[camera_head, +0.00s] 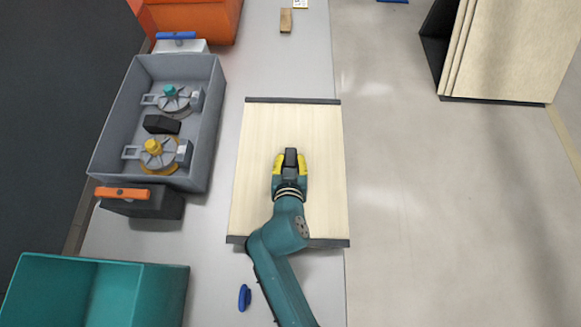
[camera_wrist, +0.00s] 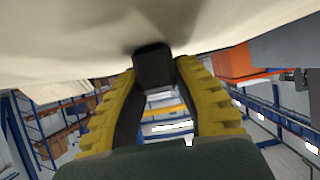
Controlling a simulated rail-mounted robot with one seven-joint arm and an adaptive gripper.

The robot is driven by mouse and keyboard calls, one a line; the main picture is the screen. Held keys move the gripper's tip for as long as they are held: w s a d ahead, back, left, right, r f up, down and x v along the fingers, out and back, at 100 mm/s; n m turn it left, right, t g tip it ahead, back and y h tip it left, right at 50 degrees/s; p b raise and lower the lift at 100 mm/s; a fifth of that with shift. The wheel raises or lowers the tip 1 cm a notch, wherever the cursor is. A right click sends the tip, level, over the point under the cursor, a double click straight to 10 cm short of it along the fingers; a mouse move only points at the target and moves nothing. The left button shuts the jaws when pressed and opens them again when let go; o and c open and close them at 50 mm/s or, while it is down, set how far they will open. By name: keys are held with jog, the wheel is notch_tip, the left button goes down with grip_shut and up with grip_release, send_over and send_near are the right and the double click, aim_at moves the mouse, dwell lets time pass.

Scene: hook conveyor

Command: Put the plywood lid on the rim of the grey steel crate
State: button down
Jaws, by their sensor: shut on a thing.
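The plywood lid (camera_head: 262,135) is a pale board with dark strips along its far and near ends. It is right of the crate, over the grey worktop's right side. My gripper (camera_head: 290,160) is above the lid's middle, its yellow fingers shut on the lid's black knob (camera_wrist: 153,66). The pale board also fills the top of the wrist view (camera_wrist: 70,40). I cannot tell whether the lid touches the worktop. The grey steel crate (camera_head: 101,150) is open at the left, holding two round metal parts with teal and yellow knobs and a black block.
A black box with an orange handle (camera_head: 125,193) is in front of the crate. A white box with a blue handle (camera_head: 176,37) stands behind it. A teal bin (camera_head: 140,290) is at the near left, an orange bin (camera_head: 195,18) at the back. A small blue object (camera_head: 244,297) lies near my arm.

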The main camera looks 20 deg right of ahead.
notch_tip(320, 180, down, 4)
jog(key=shift+w+f+b, duration=0.1)
jog(key=shift+b, duration=0.5)
jog(key=shift+f, duration=0.2)
jog(key=c, duration=0.9)
grip_release()
jog(key=shift+f, duration=0.1)
